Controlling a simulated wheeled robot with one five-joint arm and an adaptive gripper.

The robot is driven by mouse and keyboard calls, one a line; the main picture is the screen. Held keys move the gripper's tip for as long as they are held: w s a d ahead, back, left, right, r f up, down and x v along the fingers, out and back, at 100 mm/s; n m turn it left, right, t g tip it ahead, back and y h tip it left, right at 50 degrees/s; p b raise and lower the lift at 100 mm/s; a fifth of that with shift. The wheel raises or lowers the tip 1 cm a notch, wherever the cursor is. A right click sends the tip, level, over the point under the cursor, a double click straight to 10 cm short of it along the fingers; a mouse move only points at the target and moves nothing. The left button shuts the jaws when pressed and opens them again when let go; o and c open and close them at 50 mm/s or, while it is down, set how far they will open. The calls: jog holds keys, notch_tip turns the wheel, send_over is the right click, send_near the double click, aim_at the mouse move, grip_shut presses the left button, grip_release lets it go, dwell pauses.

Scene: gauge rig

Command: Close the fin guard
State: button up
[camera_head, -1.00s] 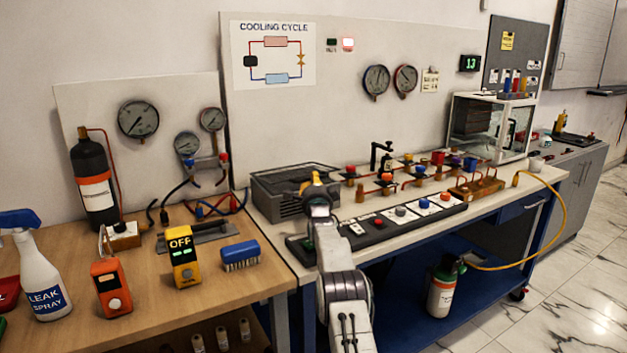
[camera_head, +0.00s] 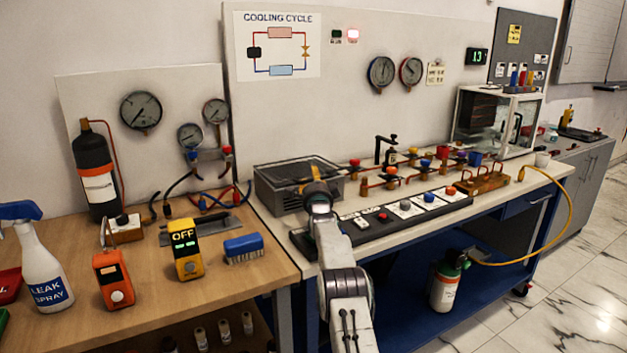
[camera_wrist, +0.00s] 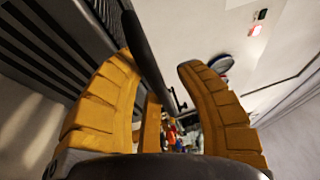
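The fin guard seems to belong to the grey box-shaped unit (camera_head: 272,200) with a dark slatted top, at the left end of the white bench. How far the guard stands open cannot be told from the head view. My gripper (camera_head: 314,178) is at the unit's right front, hiding part of it. A dark bar (camera_wrist: 150,60), perhaps the guard's edge, runs beside the left finger and into the gap. Dark slats (camera_wrist: 45,45) fill the upper left. Contact with the bar cannot be told.
A row of switches (camera_head: 405,208) and pipework with coloured valves (camera_head: 427,164) lie right of the unit. The wooden table (camera_head: 225,285) at left holds a yellow meter (camera_head: 186,248), a blue brush (camera_head: 243,247) and a spray bottle (camera_head: 45,270). Wall gauges (camera_head: 382,73) hang behind.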

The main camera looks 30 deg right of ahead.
jog(key=shift+s+d+r, duration=0.1)
jog(key=shift+s, duration=0.05)
jog(key=shift+s, duration=0.1)
jog(key=shift+s, duration=0.3)
jog(key=shift+a+f+v, duration=0.1)
jog(key=shift+a+v, duration=0.05)
jog(key=shift+v, duration=2.65)
jog(key=shift+a+f+v, duration=0.1)
jog(key=shift+v, duration=2.65)
jog(key=shift+w+r, duration=0.1)
jog(key=shift+w, duration=0.05)
